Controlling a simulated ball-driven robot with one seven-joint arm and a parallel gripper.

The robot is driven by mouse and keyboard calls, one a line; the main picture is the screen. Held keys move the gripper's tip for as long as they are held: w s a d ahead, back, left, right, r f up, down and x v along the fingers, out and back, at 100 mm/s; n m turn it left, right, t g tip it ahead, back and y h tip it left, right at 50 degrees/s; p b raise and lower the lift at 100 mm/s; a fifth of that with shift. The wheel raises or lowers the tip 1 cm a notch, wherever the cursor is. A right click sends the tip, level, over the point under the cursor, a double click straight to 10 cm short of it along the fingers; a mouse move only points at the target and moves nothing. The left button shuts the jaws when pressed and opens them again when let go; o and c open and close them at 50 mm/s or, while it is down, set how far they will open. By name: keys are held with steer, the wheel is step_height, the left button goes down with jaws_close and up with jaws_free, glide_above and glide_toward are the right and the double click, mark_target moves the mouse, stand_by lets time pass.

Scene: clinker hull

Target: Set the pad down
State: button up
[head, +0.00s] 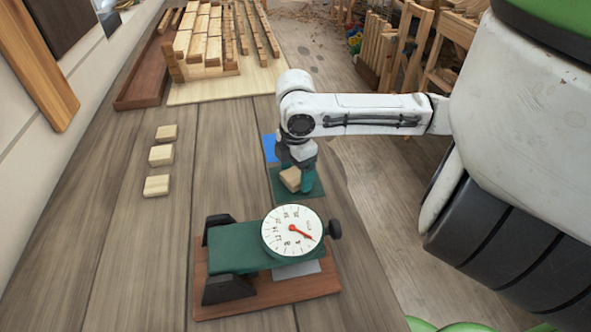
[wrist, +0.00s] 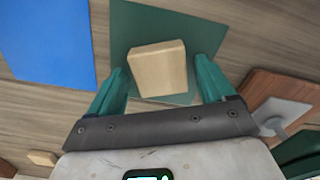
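A small pale wooden block (head: 290,179), perhaps the pad, is at the green square mat (head: 284,189). In the wrist view the block (wrist: 157,69) appears over the mat (wrist: 130,28), between the two teal fingers. My gripper (head: 305,180) points down there. In the wrist view my gripper (wrist: 162,72) looks open, with a narrow strip of mat showing between the block and the right finger; the left finger is very close to the block. The block's underside is hidden, so I cannot tell whether it rests on the mat.
A dial gauge (head: 291,232) on a green and black stand over a brown board (head: 262,295) is close in front. A blue square (head: 269,148) lies behind the mat. Several pale blocks (head: 161,155) stand at left; wooden strips (head: 208,40) lie at the back.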

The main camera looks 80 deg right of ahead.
mark_target(297, 175)
step_height(297, 175, up, 12)
steer(key=shift+r, duration=0.15)
stand_by(0.7)
steer(key=shift+s, duration=0.1)
